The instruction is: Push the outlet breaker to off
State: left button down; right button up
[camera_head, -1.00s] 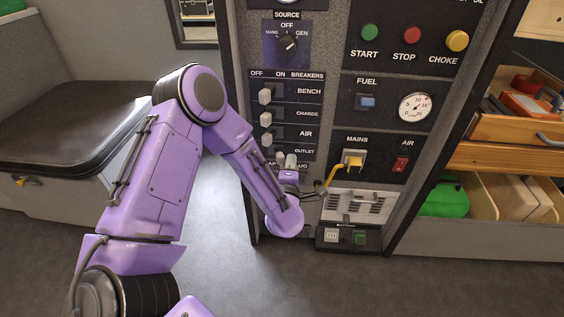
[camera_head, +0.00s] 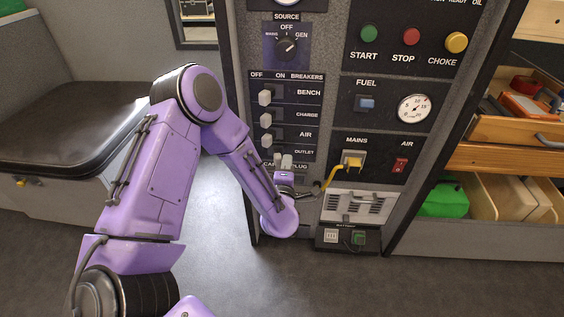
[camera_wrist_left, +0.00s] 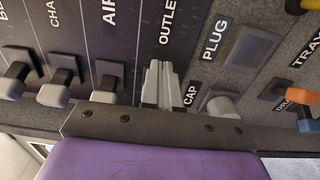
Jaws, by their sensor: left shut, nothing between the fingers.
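The breaker panel (camera_head: 308,118) has a column of pale levers under the OFF and ON labels. The outlet breaker is the lowest; a pale block (camera_head: 277,157) beside the OUTLET label seems to be its lever. My left gripper (camera_head: 287,161) is shut and empty, its fingertips close to the right of that block. In the left wrist view the shut fingers (camera_wrist_left: 159,82) point at the OUTLET row and hide the lever, so I cannot tell contact or its exact position. My right gripper is not in view.
The bench (camera_head: 265,97), charge (camera_head: 266,119) and air (camera_head: 267,139) levers stand above, all toward the left. A yellow plug and cord (camera_head: 352,161) is at the right of my gripper. A cap (camera_wrist_left: 222,106) shows near the fingers in the left wrist view.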

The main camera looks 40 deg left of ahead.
aim_at(280, 163)
pick_arm(q)
jog(key=shift+s+a+p, duration=0.2)
jog(key=shift+s+a, duration=0.15)
jog(key=shift+a, duration=0.25)
jog(key=shift+s+a+p, duration=0.15)
jog(key=shift+s+a, duration=0.15)
jog(key=shift+a, duration=0.25)
jog(key=shift+d, duration=0.15)
jog(key=shift+v, duration=1.65)
jog(key=shift+b+v, duration=0.4)
jog(key=shift+v, duration=2.15)
jog(key=shift+w+d, duration=0.1)
jog(key=shift+d, duration=0.1)
